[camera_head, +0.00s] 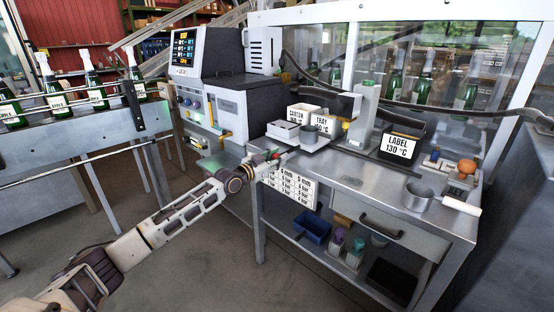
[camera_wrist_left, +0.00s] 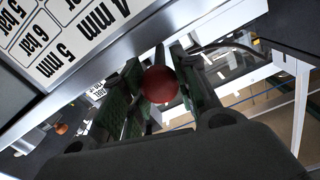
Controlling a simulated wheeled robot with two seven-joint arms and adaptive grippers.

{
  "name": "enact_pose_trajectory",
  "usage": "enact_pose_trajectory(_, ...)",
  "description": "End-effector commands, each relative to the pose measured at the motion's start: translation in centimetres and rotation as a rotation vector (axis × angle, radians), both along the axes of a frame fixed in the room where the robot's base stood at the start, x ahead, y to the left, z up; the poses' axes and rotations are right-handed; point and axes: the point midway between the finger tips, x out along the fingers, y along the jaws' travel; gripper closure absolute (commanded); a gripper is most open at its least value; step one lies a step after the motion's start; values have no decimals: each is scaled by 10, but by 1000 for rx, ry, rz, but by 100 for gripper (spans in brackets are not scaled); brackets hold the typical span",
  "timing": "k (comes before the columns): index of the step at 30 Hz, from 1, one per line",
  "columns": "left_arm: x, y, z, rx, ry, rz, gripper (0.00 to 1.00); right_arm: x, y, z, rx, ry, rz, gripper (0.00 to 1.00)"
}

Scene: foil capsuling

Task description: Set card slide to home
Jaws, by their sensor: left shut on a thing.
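The card slide's white chart (camera_head: 288,187), printed with mm and bar values, hangs at the front left edge of the steel bench. It fills the upper left of the left wrist view (camera_wrist_left: 70,40). A round red knob (camera_wrist_left: 160,84) on a dark stem sits beside the chart. My left gripper (camera_head: 269,161) reaches in from the left at the bench corner. Its dark green fingers (camera_wrist_left: 158,88) are shut around the knob in the wrist view. The fingers and wrist hide most of the knob and the slide's left end in the head view. My right gripper is not seen.
The steel bench (camera_head: 352,178) bears CARTON and TRAY cards, a LABEL 130 °C sign (camera_head: 401,148) and a grey cup (camera_head: 418,197). A machine with a screen (camera_head: 186,50) stands behind my left gripper. Bottles (camera_head: 92,80) line a conveyor at left. Open floor lies in front.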

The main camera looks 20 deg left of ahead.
Motion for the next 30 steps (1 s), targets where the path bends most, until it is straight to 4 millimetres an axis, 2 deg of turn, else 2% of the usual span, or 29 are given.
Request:
enact_pose_trajectory(3, 1, 6, 2, 4, -2, 9, 100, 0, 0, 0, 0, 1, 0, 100)
enact_pose_trajectory(4, 1, 6, 2, 4, -2, 9, 68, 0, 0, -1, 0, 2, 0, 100)
enact_pose_trajectory(9, 1, 5, 2, 3, -2, 8, 48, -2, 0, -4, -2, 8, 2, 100)
enact_pose_trajectory(22, 0, 3, 1, 2, -1, 4, 48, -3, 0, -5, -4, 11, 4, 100)
enact_pose_trajectory(30, -10, 7, 0, 2, -1, 4, 48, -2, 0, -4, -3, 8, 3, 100)
